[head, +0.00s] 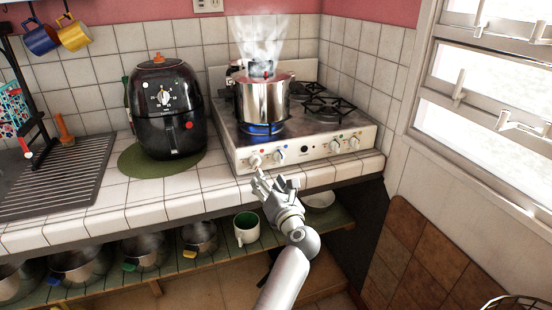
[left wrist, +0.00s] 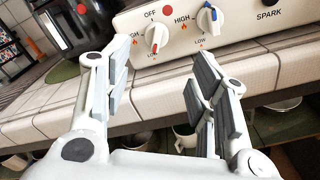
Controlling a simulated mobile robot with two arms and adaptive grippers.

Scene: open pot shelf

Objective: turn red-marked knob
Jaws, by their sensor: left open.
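The red-marked knob (left wrist: 155,38) is white with a red pointer aimed downward, below a red dot on the stove's front panel. In the head view it is the leftmost knob (head: 255,160). A blue-marked knob (left wrist: 209,18) sits to its right. My left gripper (head: 270,181) is open and empty, just in front of the panel and below the knobs. In the left wrist view the knob shows beyond the gap between the two fingers (left wrist: 160,75), apart from them. My right gripper is not in view.
A steaming steel pot (head: 263,102) stands over a blue flame on the stove (head: 318,149). A black air fryer (head: 165,108) on a green mat (head: 140,165) is to the left. Below the counter edge, a shelf holds pots and a white mug (head: 246,228).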

